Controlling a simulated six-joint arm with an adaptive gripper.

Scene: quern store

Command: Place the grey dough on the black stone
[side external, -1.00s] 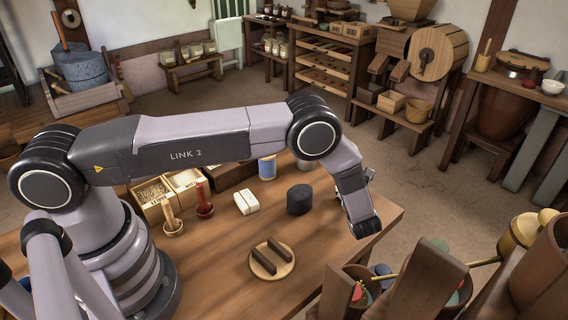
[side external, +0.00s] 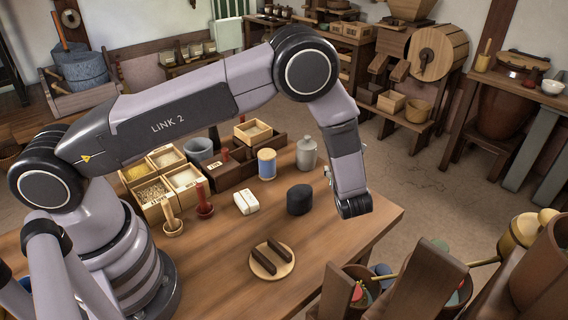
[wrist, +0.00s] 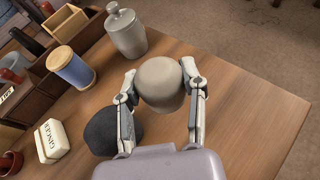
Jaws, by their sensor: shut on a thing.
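The grey dough (wrist: 161,84), a pale rounded lump, is between the two fingers of my gripper (wrist: 160,74) in the wrist view. The fingers are shut on its sides. The black stone (side external: 300,199), a dark squat block, stands on the wooden table; it also shows in the wrist view (wrist: 108,131), lower left of the dough and partly behind my left finger. The dough appears held above the table, to the side of the stone. In the side view my wrist hides the dough and most of the gripper.
A lidded grey jar (side external: 307,154) and a blue spool (side external: 267,164) stand behind the stone. A white block (side external: 246,201) lies left of it. A round board (side external: 271,260) with two dark bars is in front. The table's right part in the wrist view (wrist: 255,120) is clear.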

